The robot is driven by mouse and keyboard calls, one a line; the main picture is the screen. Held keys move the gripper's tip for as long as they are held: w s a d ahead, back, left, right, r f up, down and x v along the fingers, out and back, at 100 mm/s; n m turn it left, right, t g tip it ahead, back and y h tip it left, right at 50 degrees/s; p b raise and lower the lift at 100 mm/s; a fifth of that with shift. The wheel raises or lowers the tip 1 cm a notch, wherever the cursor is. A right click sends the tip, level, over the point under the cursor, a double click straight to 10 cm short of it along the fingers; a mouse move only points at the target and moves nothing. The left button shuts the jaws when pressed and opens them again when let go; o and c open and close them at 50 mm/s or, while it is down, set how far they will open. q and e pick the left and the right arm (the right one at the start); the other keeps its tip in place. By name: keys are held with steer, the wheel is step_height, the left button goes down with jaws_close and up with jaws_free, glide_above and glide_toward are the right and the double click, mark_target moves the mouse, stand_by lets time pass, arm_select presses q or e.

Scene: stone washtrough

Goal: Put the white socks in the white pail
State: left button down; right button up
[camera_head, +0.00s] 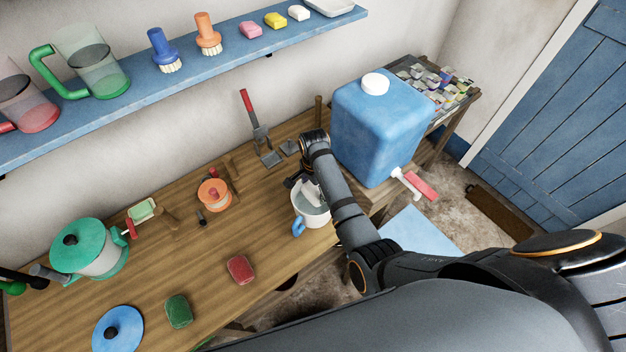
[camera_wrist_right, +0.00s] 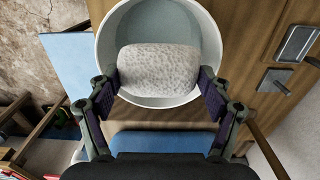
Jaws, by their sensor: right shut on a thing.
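The white pail (camera_head: 317,215) with a blue handle stands on the wooden bench beside the blue water tank. In the right wrist view its round mouth (camera_wrist_right: 105,45) opens beneath my gripper. My right gripper (camera_head: 303,184) is shut on the white socks (camera_head: 311,194), a pale speckled bundle. In the right wrist view the bundle (camera_wrist_right: 158,70) sits between the two fingers, over the pail's mouth. How far it is above or inside the rim is hard to tell.
The blue tank (camera_head: 378,125) with a red tap stands close right of my arm. A red block (camera_head: 241,270), a green block (camera_head: 178,310), an orange-lidded pot (camera_head: 213,193) and a green-lidded pot (camera_head: 90,252) stand left. A blue shelf (camera_head: 190,85) runs above.

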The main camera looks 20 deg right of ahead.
mark_target(312, 189)
steer(key=shift+f, duration=0.1)
arm_select(q)
steer(key=shift+s, duration=0.15)
arm_select(e)
steer(key=shift+s, duration=0.1)
steer(key=o, duration=1.1)
arm_select(q)
steer(key=shift+s+a, duration=0.2)
steer(key=shift+w, duration=0.15)
arm_select(e)
step_height(312, 189, up, 7)
steer(key=shift+a+r, duration=0.1)
arm_select(q)
steer(key=shift+d, duration=0.1)
arm_select(e)
steer(key=shift+a, duration=0.15)
